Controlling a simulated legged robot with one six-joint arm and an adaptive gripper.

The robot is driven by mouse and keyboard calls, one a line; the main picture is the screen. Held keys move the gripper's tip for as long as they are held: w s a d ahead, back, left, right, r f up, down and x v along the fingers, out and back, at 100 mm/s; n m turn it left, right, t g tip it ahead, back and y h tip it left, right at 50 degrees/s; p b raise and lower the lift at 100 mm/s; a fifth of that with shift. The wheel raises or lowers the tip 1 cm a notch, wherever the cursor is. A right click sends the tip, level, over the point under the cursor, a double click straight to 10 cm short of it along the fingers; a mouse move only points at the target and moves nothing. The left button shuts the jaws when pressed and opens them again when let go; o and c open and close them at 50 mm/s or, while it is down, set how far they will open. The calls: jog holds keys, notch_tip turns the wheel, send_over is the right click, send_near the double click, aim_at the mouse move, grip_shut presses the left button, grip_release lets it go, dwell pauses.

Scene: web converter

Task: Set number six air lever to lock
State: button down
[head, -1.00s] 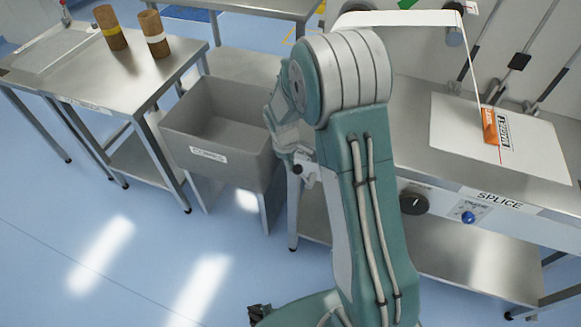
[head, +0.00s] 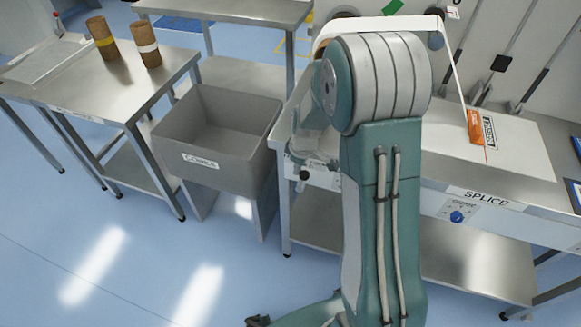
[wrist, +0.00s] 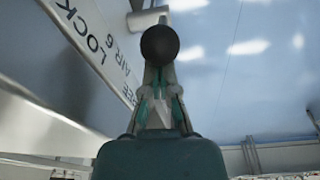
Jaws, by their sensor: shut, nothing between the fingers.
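The air lever's black ball knob (wrist: 159,45) is large in the wrist view, with a short metal part (wrist: 147,20) behind it. It also shows in the head view (head: 303,174), at the left end of the splice table's front. The label plate (wrist: 100,55) beside it reads LOCK, AIR 6 and FREE, partly cut off. My gripper (wrist: 160,82) is shut and empty, with its tips right at the knob and partly covered by it. I cannot tell whether they touch. In the head view the gripper is hard to make out beside my arm. The lever's setting is unclear.
A grey bin (head: 218,145) stands left of the splice table (head: 475,195). A table with two brown rolls (head: 100,38) is further left. A blue knob (head: 457,216) sits on the splice table's front. Blue floor (head: 130,240) is open in front.

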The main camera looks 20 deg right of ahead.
aim_at(308, 172)
jog(key=shift+s+d+f, duration=0.1)
jog(key=shift+s+d, duration=0.35)
jog(key=shift+d, duration=0.2)
jog(key=shift+s+d, duration=0.45)
jog(key=shift+d, duration=0.15)
jog(key=shift+s+d+f, duration=0.15)
jog(key=shift+s+d, duration=0.05)
jog(key=shift+s, duration=0.05)
jog(key=shift+s+d+f, duration=0.2)
jog(key=shift+s, duration=0.05)
jog(key=w+r, duration=0.1)
jog(key=w+a+r, duration=0.1)
jog(key=shift+w+a+r, duration=0.2)
jog(key=shift+w+r, duration=0.15)
jog(key=shift+w, duration=0.05)
jog(key=s+d+r, duration=0.4)
jog(key=d+r, duration=0.1)
jog(key=shift+s+d+r, duration=0.2)
jog(key=shift+s+r, duration=0.15)
jog(key=shift+s, duration=0.05)
jog(key=shift+a, duration=0.1)
